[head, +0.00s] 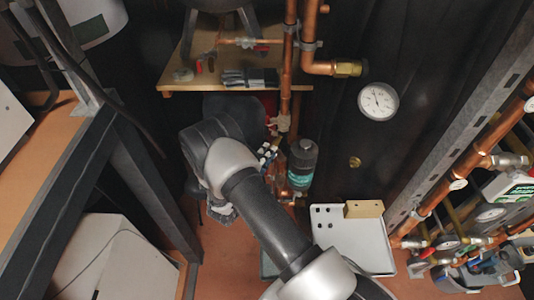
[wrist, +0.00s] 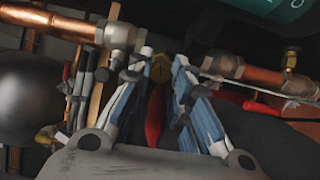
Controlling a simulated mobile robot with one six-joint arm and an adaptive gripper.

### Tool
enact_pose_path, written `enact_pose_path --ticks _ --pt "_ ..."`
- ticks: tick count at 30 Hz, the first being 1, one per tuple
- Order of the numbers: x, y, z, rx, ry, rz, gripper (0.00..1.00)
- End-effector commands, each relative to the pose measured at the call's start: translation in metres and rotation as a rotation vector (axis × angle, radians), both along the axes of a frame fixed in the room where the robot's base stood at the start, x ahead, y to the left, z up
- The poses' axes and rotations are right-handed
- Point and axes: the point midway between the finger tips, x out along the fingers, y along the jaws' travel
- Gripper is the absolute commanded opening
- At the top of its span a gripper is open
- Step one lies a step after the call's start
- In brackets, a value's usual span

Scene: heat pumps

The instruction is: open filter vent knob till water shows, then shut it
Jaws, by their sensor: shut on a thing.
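The filter (head: 302,163) is a dark grey canister with a teal label, upright on the copper pipework in the head view. Its teal and black underside edge (wrist: 285,10) shows at the top right of the wrist view. A small brass vent knob (wrist: 160,68) sits between my fingertips in the wrist view. My gripper (wrist: 160,72) is shut on this knob, with a blue-and-white finger on each side. In the head view my gripper (head: 268,152) is just left of the filter, and my arm hides the knob. I see no water.
Copper pipes with valves (wrist: 250,72) run on both sides of my fingers, close to them. A red lever (wrist: 154,115) lies behind the fingers. A wooden shelf (head: 205,76) is above, a round gauge (head: 378,101) at right, and a white tray (head: 350,235) below right.

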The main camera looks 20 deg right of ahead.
Motion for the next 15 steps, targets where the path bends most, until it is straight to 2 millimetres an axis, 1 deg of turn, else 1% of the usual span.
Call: enact_pose_path --ticks 6,15 --pt "0.0007 0.0006 0.0004 -0.044 0.056 0.002 0.0" --pt "0.0007 0.0007 0.0002 -0.059 0.077 0.002 0.0"
